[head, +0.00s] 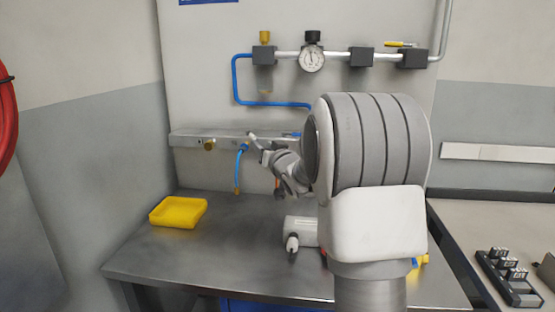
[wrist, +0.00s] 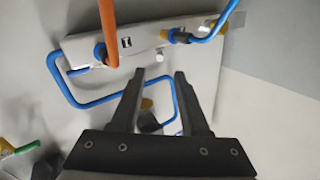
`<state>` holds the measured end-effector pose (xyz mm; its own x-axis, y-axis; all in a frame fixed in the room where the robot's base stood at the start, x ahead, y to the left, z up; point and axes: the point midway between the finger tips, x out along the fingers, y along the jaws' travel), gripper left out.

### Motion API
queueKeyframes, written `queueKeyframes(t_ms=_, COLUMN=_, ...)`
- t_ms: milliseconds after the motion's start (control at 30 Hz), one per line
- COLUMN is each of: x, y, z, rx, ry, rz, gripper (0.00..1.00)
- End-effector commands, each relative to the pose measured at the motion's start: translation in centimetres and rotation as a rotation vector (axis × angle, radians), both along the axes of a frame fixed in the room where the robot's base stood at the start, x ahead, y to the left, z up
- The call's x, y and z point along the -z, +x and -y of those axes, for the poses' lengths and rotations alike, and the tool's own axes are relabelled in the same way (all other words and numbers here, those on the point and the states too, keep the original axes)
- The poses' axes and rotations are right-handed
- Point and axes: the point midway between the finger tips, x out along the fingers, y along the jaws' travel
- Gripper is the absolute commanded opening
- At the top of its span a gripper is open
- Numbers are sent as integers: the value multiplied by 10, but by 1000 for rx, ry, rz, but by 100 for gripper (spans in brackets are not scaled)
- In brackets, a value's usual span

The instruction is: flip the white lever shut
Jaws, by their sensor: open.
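My gripper (head: 260,143) is in front of the metal manifold bar (head: 222,136) on the wall in the head view. In the wrist view my gripper (wrist: 160,74) is open, its two dark fingers apart with nothing held between them. The bar (wrist: 138,42) lies just beyond the fingertips there. A small pale piece (wrist: 159,55) shows at the bar's edge, in line with the gap; I cannot tell whether it is the white lever. My arm hides part of the bar in the head view.
An orange hose (wrist: 107,32) and blue hoses (wrist: 213,28) join the bar close to the fingers. A gauge (head: 312,59) and pipe run above. A yellow tray (head: 178,212) sits on the grey bench (head: 235,245). A black rack (head: 508,278) stands at right.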

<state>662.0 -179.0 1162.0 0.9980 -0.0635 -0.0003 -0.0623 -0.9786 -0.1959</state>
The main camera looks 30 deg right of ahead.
Motion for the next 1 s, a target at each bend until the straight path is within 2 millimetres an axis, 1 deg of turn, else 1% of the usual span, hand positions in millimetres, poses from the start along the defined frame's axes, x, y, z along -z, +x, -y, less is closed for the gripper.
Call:
queueKeyframes(t_ms=33, x=-1, y=-11, z=0, rx=2, ry=0, rz=2, gripper=45)
queueKeyframes(t_ms=300, x=-1, y=-65, z=-3, rx=2, ry=-2, rz=1, gripper=45)
queueKeyframes(t_ms=500, x=-1, y=-94, z=-6, rx=0, ry=-2, rz=1, gripper=45)
queueKeyframes(t_ms=700, x=0, y=-106, z=-7, rx=0, ry=-1, rz=1, gripper=45)
queueKeyframes(t_ms=967, x=0, y=-106, z=-7, rx=0, ry=-1, rz=1, gripper=45)
queueKeyframes(t_ms=1000, x=0, y=-106, z=-7, rx=0, ry=0, rz=1, gripper=38)
